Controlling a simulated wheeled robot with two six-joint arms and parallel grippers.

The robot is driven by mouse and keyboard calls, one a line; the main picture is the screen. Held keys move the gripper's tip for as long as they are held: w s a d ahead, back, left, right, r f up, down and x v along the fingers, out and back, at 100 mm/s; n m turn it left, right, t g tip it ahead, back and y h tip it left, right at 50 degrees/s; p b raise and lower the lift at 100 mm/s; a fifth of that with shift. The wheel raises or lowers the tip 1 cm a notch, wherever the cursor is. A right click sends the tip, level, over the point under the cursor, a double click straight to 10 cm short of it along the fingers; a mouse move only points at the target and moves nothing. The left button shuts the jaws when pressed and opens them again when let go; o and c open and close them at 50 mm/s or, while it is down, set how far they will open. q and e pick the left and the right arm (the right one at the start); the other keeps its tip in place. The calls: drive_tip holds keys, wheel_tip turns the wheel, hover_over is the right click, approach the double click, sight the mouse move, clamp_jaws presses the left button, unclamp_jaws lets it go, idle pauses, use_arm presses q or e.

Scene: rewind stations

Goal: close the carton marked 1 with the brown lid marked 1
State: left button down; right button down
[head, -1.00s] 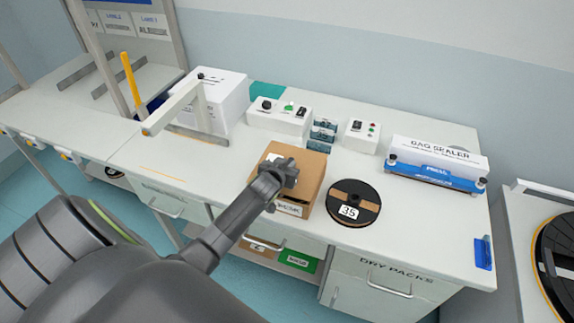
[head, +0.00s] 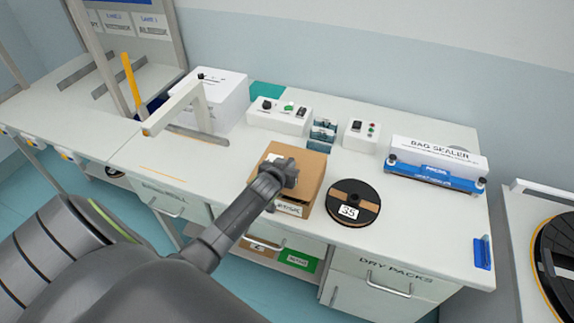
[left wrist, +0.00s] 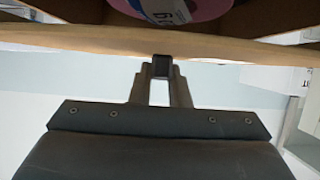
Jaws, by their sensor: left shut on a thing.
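The brown carton (head: 313,199) stands near the front edge of the bench, with a white label on its front that I cannot read. A flat brown surface (head: 308,160), seemingly the lid, covers its top in the head view. My left gripper (head: 288,174) is over the carton. In the left wrist view its fingers (left wrist: 162,80) are shut on a small dark grip at the edge of the brown lid (left wrist: 90,38). Past the lid, a pink reel (left wrist: 178,8) shows within brown walls. Whether the lid touches the carton is unclear. My right gripper is out of view.
A black reel marked 35 (head: 352,205) lies just right of the carton. The bag sealer (head: 436,166), control boxes (head: 279,116) and a white machine (head: 217,103) stand behind. Clear bench lies left of the carton.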

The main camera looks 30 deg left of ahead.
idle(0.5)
use_arm(q)
drive_tip(key=shift+f+b, duration=0.85)
drive_tip(key=shift+f, duration=0.3)
drive_tip(key=c, duration=1.3)
unclamp_jaws()
drive_tip(key=b+v, duration=0.2)
drive_tip(key=v, duration=1.5)
drive_tip(key=shift+s+d, duration=0.15)
drive_tip(key=shift+s, duration=0.1)
